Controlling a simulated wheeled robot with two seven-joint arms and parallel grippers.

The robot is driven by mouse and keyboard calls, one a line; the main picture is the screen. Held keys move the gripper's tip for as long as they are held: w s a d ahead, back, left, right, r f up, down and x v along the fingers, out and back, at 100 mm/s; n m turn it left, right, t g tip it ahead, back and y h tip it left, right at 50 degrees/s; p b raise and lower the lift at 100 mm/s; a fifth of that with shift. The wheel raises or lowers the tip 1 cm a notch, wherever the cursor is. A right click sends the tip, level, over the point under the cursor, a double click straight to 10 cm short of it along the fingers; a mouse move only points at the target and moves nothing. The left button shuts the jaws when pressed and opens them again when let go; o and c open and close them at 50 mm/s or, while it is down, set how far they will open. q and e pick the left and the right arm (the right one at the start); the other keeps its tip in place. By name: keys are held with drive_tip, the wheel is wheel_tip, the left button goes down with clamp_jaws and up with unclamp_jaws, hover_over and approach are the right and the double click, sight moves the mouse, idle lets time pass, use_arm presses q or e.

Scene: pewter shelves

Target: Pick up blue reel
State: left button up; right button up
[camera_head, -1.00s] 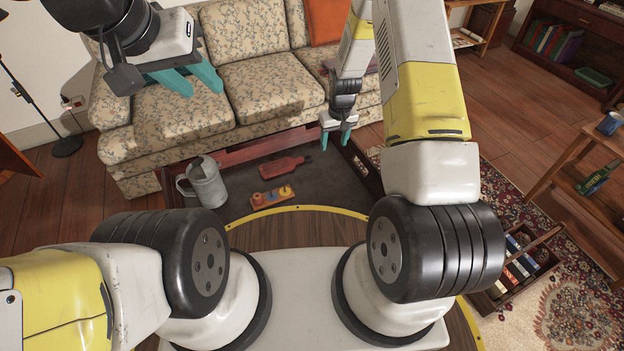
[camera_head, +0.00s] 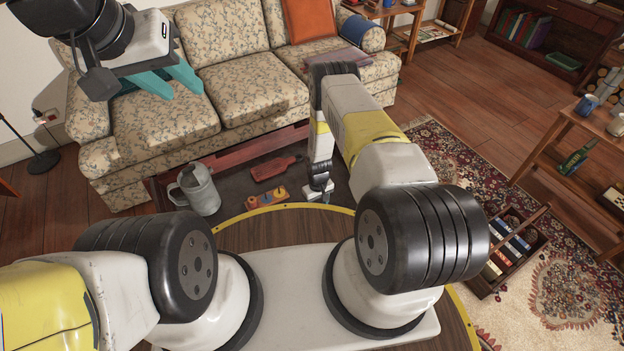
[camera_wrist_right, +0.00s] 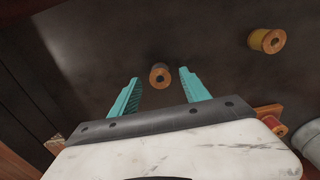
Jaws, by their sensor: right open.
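Several small reels sit on a wooden strip (camera_head: 265,197) on the dark low table in the head view. They are tiny there, and I cannot clearly single out the blue one. In the right wrist view a reel with a wooden end (camera_wrist_right: 160,75) shows between my right gripper's fingers, its thread colour hard to tell. A yellow reel (camera_wrist_right: 267,40) is at upper right and a red reel (camera_wrist_right: 275,128) at lower right. My right gripper (camera_head: 319,195) is open and empty, right of the strip in the head view. My left gripper (camera_head: 187,94) is open and empty, high before the sofa.
The table's raised reddish edge (camera_head: 235,153) runs along the sofa (camera_head: 240,85). A wooden caddy with books (camera_head: 510,250) stands on the rug at right.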

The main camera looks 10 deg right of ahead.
drive_tip(key=shift+f, duration=1.45)
clamp_jaws()
drive_tip(key=shift+r, duration=0.15)
